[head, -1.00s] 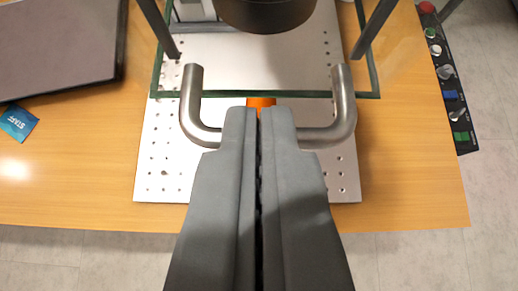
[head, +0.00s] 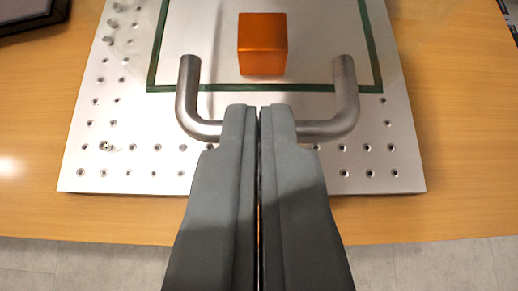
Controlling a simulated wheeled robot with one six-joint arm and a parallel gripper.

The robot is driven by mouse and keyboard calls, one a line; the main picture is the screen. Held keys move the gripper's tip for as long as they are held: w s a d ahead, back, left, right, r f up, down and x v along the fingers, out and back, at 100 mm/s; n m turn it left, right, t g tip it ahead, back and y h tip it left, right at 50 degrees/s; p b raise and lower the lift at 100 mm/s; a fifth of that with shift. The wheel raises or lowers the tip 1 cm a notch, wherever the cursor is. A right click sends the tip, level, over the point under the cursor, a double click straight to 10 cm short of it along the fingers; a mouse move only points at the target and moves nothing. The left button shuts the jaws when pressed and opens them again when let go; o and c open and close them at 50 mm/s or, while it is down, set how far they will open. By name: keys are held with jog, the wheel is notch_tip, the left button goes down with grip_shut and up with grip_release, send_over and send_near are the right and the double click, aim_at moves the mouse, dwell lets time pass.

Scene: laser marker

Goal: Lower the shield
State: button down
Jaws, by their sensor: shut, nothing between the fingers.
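The shield (head: 270,87) is a clear pane with dark green edges in the upper middle of the head view. Its silver U-shaped handle (head: 345,95) is fixed at the near edge. My gripper (head: 259,108) is shut with nothing between its fingers. Its fingertips lie over the middle of the handle bar and hide it; I cannot tell whether they touch it. An orange block (head: 262,45) shows through the pane, on the perforated metal plate below.
The metal plate (head: 90,165) with rows of holes lies on a wooden table (head: 30,200). A dark flat object (head: 30,12) is at the upper left. The table's near edge and the floor are at the bottom.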

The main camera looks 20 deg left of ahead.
jog(key=shift+f, duration=2)
jog(key=r+v, duration=0.1)
jog(key=v, duration=0.5)
jog(key=w+r+v, duration=0.1)
jog(key=v, duration=0.6)
jog(key=shift+w+a+r, duration=0.25)
jog(key=shift+a+r, duration=0.05)
jog(key=shift+r, duration=0.05)
